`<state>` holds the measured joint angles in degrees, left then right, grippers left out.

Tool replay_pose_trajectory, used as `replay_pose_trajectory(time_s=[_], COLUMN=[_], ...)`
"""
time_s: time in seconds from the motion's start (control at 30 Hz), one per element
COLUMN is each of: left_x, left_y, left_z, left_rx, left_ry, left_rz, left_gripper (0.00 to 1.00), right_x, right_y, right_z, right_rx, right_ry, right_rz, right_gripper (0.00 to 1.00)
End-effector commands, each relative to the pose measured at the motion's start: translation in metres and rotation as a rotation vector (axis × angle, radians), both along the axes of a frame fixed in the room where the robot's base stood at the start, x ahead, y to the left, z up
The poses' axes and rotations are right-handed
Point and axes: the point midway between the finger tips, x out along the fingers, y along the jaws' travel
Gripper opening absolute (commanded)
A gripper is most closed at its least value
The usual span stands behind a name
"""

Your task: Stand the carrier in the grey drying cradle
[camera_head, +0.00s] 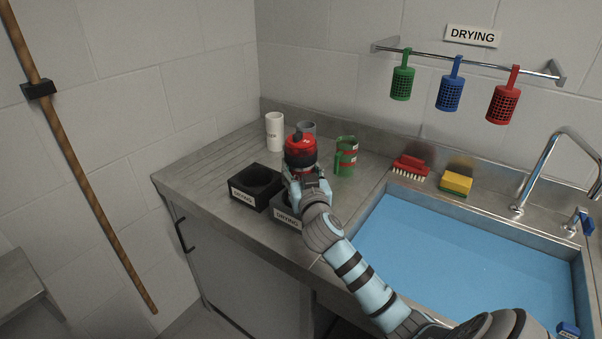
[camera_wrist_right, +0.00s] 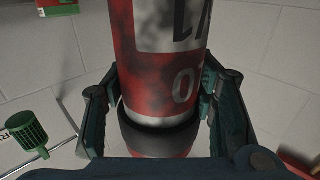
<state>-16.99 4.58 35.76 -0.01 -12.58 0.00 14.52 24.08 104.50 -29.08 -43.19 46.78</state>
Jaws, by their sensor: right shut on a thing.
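The carrier (camera_head: 300,148), a red cylinder with dark smudges and a dark cap, is held upright by my right gripper (camera_head: 307,183). In the right wrist view the carrier (camera_wrist_right: 160,60) shows a grey label and a dark band, with the fingers (camera_wrist_right: 160,110) closed on both its sides. A grey cradle labelled DRYING (camera_head: 287,217) stands at the counter's front edge, its opening mostly hidden by my gripper and arm. The carrier appears above and behind the cradles. My left gripper is not in view.
Coloured baskets hang on the wall rail (camera_head: 480,62).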

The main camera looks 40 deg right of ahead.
Motion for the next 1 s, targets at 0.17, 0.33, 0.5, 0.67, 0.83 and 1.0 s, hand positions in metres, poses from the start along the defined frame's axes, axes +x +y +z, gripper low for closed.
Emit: replay_pose_trajectory(time_s=[0.17, 0.33, 0.5, 0.67, 0.83, 1.0], left_x=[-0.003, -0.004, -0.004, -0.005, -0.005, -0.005], left_y=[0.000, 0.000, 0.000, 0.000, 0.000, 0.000], left_z=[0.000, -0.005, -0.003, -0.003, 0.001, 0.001], left_rx=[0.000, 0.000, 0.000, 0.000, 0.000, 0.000], left_ry=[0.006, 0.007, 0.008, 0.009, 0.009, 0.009], left_rz=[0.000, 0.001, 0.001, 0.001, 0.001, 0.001], left_gripper=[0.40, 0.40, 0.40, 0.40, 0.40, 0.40], right_x=[0.000, 0.000, 0.000, 0.000, 0.000, -0.021], right_y=[0.000, 0.000, 0.000, 0.000, 0.000, 0.012], right_z=[0.000, -0.005, -0.003, -0.003, 0.001, 0.000], right_rx=[-0.001, -0.001, 0.000, 0.000, 0.000, 0.000], right_ry=[-0.004, -0.003, -0.002, -0.002, -0.002, -0.001], right_rz=[0.001, 0.001, 0.001, 0.001, 0.001, 0.002], right_gripper=[0.00, 0.00, 0.72, 0.72, 0.72, 0.72])
